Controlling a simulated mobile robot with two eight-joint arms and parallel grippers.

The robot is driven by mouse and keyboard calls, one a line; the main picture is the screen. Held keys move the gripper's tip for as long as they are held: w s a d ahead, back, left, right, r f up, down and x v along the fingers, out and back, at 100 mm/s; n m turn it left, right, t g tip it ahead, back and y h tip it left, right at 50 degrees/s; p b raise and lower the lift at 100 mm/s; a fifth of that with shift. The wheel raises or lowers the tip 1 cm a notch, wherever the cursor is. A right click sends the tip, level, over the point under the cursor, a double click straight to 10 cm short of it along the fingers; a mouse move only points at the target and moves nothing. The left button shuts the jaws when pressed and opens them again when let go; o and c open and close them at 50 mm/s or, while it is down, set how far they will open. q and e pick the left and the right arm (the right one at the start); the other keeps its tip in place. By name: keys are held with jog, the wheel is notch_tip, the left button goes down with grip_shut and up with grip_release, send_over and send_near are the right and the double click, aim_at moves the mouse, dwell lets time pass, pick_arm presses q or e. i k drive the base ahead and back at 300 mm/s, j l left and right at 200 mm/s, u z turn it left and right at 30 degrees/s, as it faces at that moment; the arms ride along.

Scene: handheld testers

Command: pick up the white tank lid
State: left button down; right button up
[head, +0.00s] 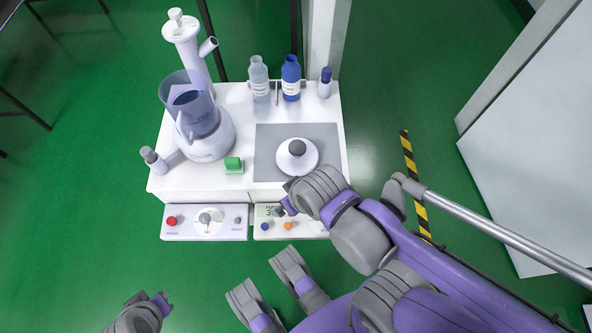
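The white tank lid (285,163), a round white disc with a dark grey knob on top, lies on the grey mat (265,136) at the right of the white bench. My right arm comes in from the lower right, and its gripper (286,208) is at the bench's front edge, nearer to me than the lid and apart from it in the picture. The wrist hides most of this gripper, so its opening is unclear. My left gripper (155,307) shows only partly at the bottom left, far from the lid; its fingers are not clear.
A white apparatus with a clear bluish tank (190,103) stands on the bench's left. A green block (233,165) sits left of the mat. A clear bottle (259,80), a blue bottle (291,78) and a small vial (325,83) stand behind it. Control panels (190,233) line the front.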

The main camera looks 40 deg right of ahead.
aim_at(297, 153)
jog(key=z, duration=1.3)
jog(key=k+l, duration=0.05)
jog(key=l, duration=0.05)
